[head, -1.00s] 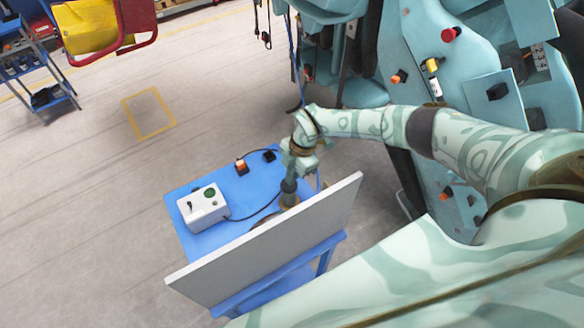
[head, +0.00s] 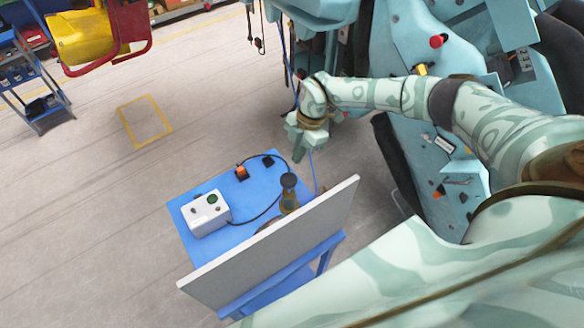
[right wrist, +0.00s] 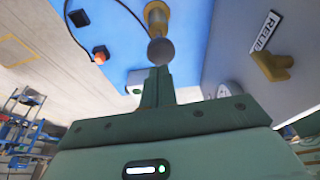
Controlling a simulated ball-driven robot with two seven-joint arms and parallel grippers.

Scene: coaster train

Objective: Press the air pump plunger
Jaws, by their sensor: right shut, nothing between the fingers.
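The air pump (head: 289,203) is a brass-coloured body on the blue table, close to the grey upright panel. Its plunger has a dark round knob (head: 289,180) on top. In the right wrist view the knob (right wrist: 160,52) shows as a grey ball in front of the brass cylinder (right wrist: 157,16). My right gripper (head: 300,152) is above and beyond the knob in the head view, apart from it. The fingers (right wrist: 156,86) are together and empty, with their tips near the knob in the right wrist view. My left gripper is not in view.
A white control box (head: 207,213) with a green button sits on the blue table (head: 183,204). An orange switch (head: 241,173) and cables lie near its back edge. The grey panel (head: 285,245) stands in front. The right wrist view shows a yellow T-handle (right wrist: 272,66).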

